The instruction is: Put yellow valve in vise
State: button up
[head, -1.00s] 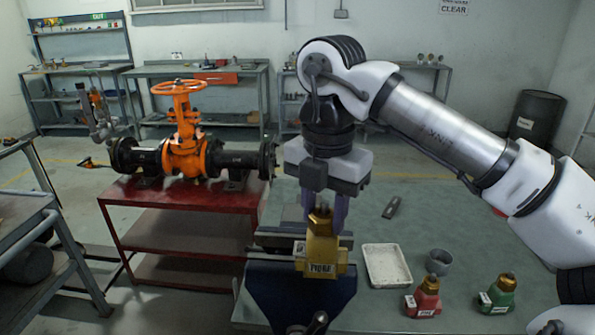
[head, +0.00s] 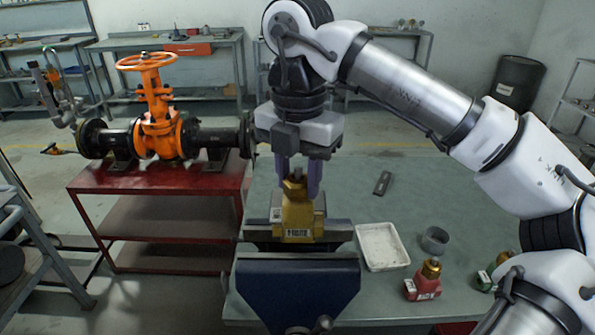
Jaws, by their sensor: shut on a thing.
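The yellow valve (head: 298,221) is a brass-yellow block with a label on its front and a narrower neck on top. My gripper (head: 299,182) points down and is shut on the valve's neck, with purple fingers on either side. The blue vise (head: 298,286) stands at the front left edge of the green table, its grey jaws (head: 340,231) running left to right. The valve is upright at the jaws, in front of the rear jaw in the picture. Whether its base sits between the jaws or just above them I cannot tell.
A white tray (head: 382,262) and a grey cup (head: 435,240) are right of the vise. A red valve (head: 424,283) and a green valve (head: 497,270), partly hidden by my arm, stand farther right. A dark flat tool (head: 382,183) lies behind. An orange gate valve (head: 160,135) stands on a red bench.

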aim_at(298, 219)
jog(key=shift+f+b, duration=3.55)
jog(key=shift+f, duration=0.85)
jog(key=o, duration=1.2)
jog(key=shift+c, duration=0.2)
jog(key=shift+r+p, duration=2.4)
jog(key=shift+r, duration=1.1)
